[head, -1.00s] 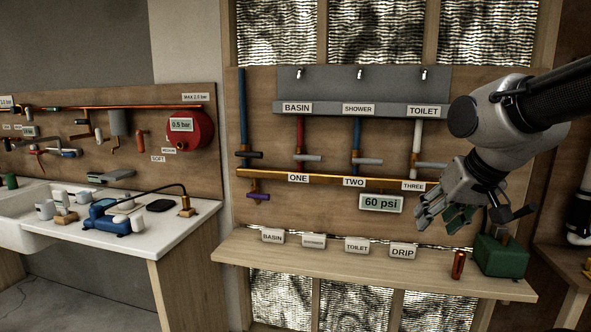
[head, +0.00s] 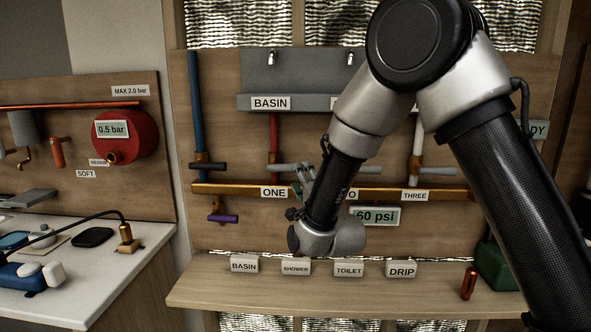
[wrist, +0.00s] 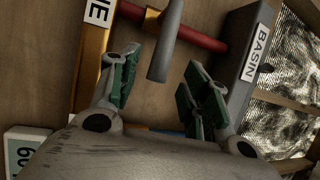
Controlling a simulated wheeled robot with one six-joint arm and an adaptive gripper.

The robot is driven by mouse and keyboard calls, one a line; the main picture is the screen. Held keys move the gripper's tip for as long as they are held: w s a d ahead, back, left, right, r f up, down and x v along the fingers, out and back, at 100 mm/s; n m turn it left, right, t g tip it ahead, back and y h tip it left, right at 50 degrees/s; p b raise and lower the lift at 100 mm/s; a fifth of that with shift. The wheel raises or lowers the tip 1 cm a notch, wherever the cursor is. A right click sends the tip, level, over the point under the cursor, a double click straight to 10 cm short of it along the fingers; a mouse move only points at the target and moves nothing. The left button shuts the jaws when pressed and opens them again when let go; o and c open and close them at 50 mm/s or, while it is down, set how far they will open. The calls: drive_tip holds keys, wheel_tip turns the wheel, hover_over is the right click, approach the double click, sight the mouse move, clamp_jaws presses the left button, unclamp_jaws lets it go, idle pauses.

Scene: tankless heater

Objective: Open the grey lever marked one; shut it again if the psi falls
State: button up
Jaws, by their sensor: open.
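The grey lever marked one (head: 288,168) sits on the red pipe (head: 274,132) above the ONE label (head: 273,192). Its handle points right, across the pipe. My gripper (head: 304,177) is at the handle's end. In the wrist view my gripper (wrist: 161,62) is open, with its green-padded fingers on either side of the grey handle (wrist: 165,42).
A brass pipe (head: 232,189) runs below the levers, with a purple lever (head: 223,218) under its left end. The TOILET pipe (head: 417,138) is to the right. A shelf (head: 220,291) below holds several label blocks, a copper-coloured cylinder (head: 468,283) and a green box (head: 495,268).

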sight(286, 166)
drive_tip(key=x, duration=0.6)
drive_tip(key=shift+r, duration=0.1)
clamp_jaws()
